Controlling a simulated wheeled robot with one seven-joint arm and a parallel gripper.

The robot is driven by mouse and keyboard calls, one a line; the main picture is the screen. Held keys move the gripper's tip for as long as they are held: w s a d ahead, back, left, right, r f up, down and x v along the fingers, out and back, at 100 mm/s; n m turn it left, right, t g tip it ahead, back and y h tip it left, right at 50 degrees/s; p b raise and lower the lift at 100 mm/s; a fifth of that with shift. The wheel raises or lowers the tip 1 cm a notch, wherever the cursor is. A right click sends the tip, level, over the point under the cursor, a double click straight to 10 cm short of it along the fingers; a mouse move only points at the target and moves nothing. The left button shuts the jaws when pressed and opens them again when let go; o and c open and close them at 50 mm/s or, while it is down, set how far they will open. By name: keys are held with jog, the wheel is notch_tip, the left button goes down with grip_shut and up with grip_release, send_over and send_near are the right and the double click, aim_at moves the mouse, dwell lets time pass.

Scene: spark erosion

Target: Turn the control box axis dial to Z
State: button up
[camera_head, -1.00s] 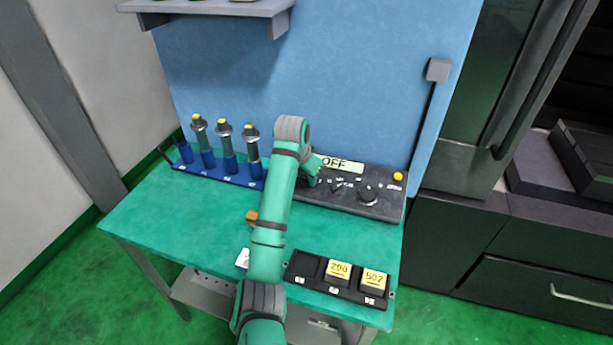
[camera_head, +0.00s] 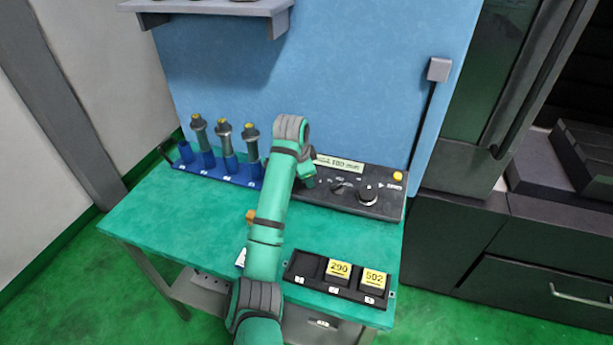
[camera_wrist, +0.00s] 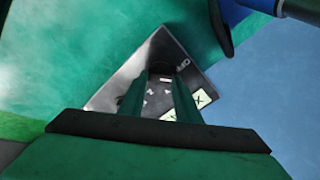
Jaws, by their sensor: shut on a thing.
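The black control box (camera_head: 387,208) stands at the back right of the green table. Its lit display (camera_head: 340,164) carries text too small to read surely. A middle dial (camera_head: 341,188), likely the axis dial, and a bigger round knob (camera_head: 368,194) show on its face. My arm hides the box's left end. In the wrist view my gripper (camera_wrist: 160,82) reaches down onto the box (camera_wrist: 108,98), its fingers closed on a knob that they hide. An OFF mark (camera_wrist: 183,65) lies beside the fingers, and the display there (camera_wrist: 201,98) shows an X.
A blue rack (camera_head: 215,172) with several holders stands left of my arm. A black tray (camera_head: 318,287) with yellow-labelled blocks (camera_head: 339,269) lies at the front right. A yellow button (camera_head: 397,176) sits at the box's right end. The table's left part is clear.

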jog(key=m, duration=0.5)
jog(key=shift+d+m, duration=0.1)
jog(key=shift+m, duration=0.2)
jog(key=m, duration=0.5)
jog(key=shift+s, duration=0.15)
jog(key=m, duration=0.5)
jog(key=shift+s+m, duration=0.1)
jog(key=shift+m, duration=0.3)
jog(key=shift+a+f+m, duration=0.1)
jog(key=shift+a+m, duration=0.1)
jog(key=shift+m, duration=2.1)
jog(key=o, duration=1)
jog(key=shift+o, duration=0.2)
